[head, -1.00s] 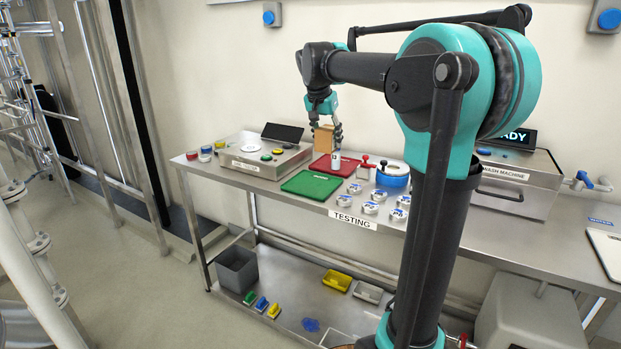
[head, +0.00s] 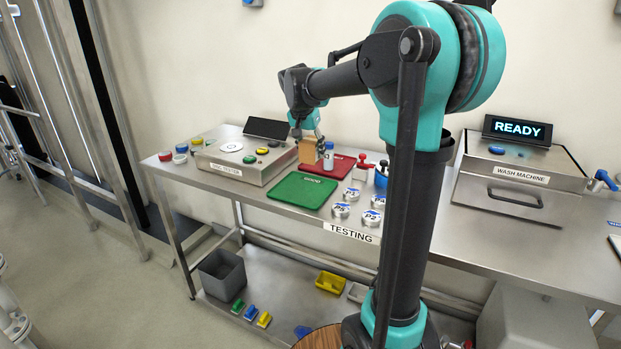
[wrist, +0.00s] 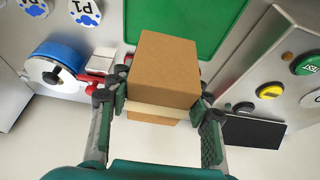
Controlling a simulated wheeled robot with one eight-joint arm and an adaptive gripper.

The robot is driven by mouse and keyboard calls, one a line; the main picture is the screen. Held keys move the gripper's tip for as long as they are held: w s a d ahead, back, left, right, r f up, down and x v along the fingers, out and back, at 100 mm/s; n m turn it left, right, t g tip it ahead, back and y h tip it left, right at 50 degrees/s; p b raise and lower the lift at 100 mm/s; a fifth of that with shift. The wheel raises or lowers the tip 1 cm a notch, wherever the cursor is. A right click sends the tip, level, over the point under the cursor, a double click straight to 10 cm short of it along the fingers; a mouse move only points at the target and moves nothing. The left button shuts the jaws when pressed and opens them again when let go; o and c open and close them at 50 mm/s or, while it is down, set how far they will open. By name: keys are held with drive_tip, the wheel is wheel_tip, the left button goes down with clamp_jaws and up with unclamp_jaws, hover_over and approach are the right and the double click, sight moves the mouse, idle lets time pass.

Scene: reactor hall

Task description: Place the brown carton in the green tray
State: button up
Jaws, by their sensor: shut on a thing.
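The brown carton (wrist: 165,70) is between the two fingers of my gripper (wrist: 160,110) in the wrist view, with a finger against each side. In the head view my gripper (head: 313,136) holds the carton (head: 307,150) above the table, near the back edge of the green tray. The green tray (head: 302,191) lies flat on the table and looks empty. In the wrist view the green tray (wrist: 185,30) shows beyond the carton, which hides part of it.
A red tray (head: 342,166) lies just behind and right of the green tray, with a small bottle (head: 328,157) there. A tester box (head: 240,165) stands left. Several round labelled pieces (head: 341,210) lie to the right. A wash machine (head: 520,175) stands far right.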

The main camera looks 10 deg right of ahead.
sight(307, 159)
wheel_tip(307, 159, down, 10)
drive_tip(key=shift+f, duration=0.25)
idle(0.4)
drive_tip(key=o, duration=1.2)
drive_tip(key=shift+f, duration=0.1)
drive_tip(key=v, duration=1.2)
drive_tip(key=shift+r, duration=0.2)
